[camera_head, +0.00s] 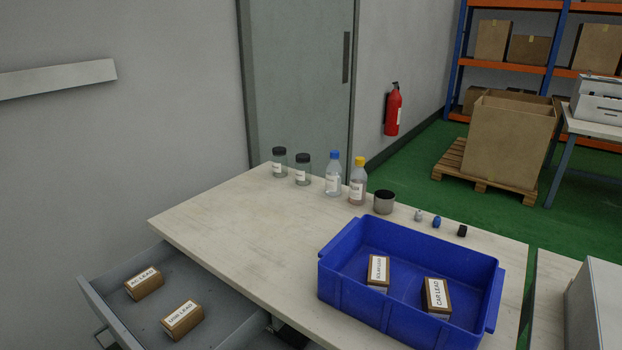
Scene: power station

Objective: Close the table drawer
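The table drawer (236,318) is grey and stands pulled out from the front left side of the table (215,220). Two small brown labelled boxes lie in it: one reads "AC LEAD" (144,285), the other seems to read "USB LEAD" (182,320). Part of a metal handle (104,338) shows at the drawer's front, cut off by the bottom edge. I cannot make out either of my grippers. A small dark part under the table edge at the bottom is too cut off to identify.
A blue bin (340,293) with two labelled boxes stands on the table's right part. The table's left part is clear. A grey wall (70,170) stands beyond the drawer.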

